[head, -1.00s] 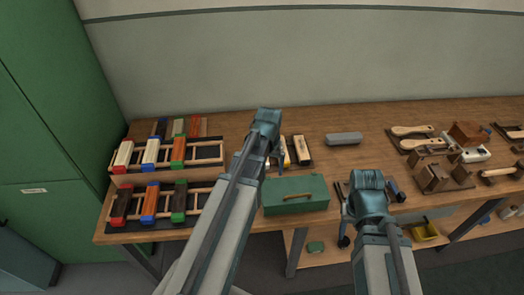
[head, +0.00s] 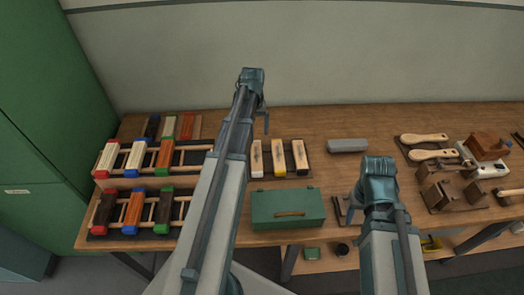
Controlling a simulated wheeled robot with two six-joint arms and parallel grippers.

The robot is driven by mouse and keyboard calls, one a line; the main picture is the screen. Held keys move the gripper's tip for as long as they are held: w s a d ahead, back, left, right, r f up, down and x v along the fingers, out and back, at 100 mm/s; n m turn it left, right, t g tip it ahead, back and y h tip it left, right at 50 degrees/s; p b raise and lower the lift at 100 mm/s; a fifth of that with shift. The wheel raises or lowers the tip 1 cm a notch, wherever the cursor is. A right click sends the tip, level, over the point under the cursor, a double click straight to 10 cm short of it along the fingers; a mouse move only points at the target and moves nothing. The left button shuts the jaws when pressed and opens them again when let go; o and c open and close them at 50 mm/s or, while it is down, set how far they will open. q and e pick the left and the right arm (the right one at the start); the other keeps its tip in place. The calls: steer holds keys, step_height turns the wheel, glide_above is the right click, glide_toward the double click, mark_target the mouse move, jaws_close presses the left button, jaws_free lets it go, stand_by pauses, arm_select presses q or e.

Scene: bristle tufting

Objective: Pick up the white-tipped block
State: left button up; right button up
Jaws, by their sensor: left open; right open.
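The white-tipped block (head: 257,160) lies in the middle of the table, leftmost of three wooden blocks on a dark mat. A yellow-tipped block (head: 279,157) and a black-tipped block (head: 299,157) lie to its right. My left arm passes just left of the white-tipped block. My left gripper (head: 266,124) is open and empty, beyond the block's far end in the picture and apart from it; the arm partly hides its fingers. My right gripper (head: 378,183) is open in front of the table's right half, its fingers mostly hidden by its own body.
A green toolbox (head: 287,208) stands in front of the blocks. Two racks, including the upper rack (head: 199,148), hold colour-tipped blocks at left. A grey bar (head: 347,146) lies behind right. Wooden-handled tools (head: 426,138) and a wooden holder (head: 440,193) fill the right side.

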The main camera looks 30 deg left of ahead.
arm_select(q)
steer(key=b, duration=0.9)
glide_above(256, 156)
steer(key=f, duration=0.8)
steer(key=shift+w+a+f, duration=0.3)
steer(key=shift+w+f, duration=0.05)
steer(key=shift+w, duration=0.05)
steer(key=f+b, duration=0.4)
steer(key=shift+s+d+f, duration=0.1)
steer(key=shift+s+d, duration=0.25)
steer(key=shift+d, duration=0.05)
steer(key=shift+f+b, duration=0.5)
steer(key=shift+r, duration=0.1)
steer(key=shift+c, duration=0.3)
